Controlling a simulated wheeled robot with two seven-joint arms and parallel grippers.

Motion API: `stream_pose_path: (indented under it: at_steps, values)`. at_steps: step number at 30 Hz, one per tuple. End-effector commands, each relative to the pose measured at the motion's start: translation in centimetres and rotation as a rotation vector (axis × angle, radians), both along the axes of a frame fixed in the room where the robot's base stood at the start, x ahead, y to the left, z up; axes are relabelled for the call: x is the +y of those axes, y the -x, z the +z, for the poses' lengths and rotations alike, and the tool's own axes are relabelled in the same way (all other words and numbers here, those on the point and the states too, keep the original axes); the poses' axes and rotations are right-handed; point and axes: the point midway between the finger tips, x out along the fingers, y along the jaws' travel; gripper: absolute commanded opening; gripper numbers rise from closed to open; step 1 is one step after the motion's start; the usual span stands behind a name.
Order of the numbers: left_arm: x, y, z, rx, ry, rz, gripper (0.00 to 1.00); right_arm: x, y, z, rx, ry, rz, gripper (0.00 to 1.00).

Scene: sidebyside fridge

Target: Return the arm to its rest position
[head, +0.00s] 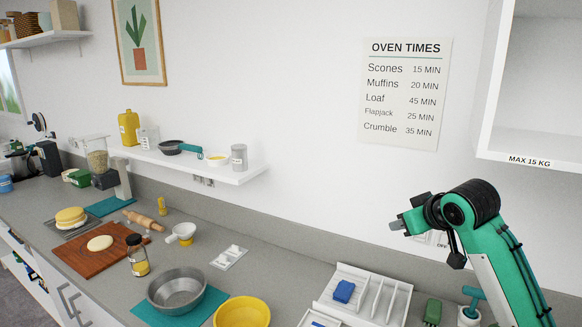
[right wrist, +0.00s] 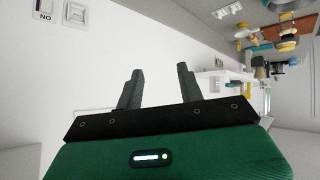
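My right arm (head: 503,262) rises from the lower right of the head view, green with black joints. Its right gripper (head: 397,226) points left, in the air above the counter and in front of the wall. In the right wrist view the two dark fingers of the right gripper (right wrist: 158,88) stand apart with nothing between them. My left arm and left gripper are not in either view.
A white divided tray (head: 392,302) with a blue item (head: 343,291) lies below the gripper. A white wall cabinet (head: 535,85) hangs at the upper right. A metal bowl (head: 177,290), yellow bowl (head: 242,313) and cutting board (head: 83,258) occupy the counter. A shelf (head: 205,165) projects from the wall.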

Motion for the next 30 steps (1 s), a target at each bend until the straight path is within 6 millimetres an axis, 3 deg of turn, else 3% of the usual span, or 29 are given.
stream_pose_path:
  at_steps: [1, 6, 15, 21, 30]
  values:
    - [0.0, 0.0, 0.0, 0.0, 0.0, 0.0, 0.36, 0.6, 0.7, -2.7, 0.027, 0.001, 0.004, 0.38]
    - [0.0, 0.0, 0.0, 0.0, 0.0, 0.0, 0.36, 2.1, 3.7, -10.2, 0.097, 0.004, 0.003, 0.38]
    - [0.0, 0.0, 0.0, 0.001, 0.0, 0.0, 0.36, 3.8, 11.3, -21.4, 0.219, 0.003, -0.019, 0.38]
    - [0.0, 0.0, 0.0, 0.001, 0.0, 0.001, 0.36, 4.4, 17.5, -27.3, 0.304, 0.001, -0.048, 0.38]
    - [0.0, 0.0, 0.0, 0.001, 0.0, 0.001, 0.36, 4.3, 28.1, -33.5, 0.435, 0.008, -0.117, 0.38]
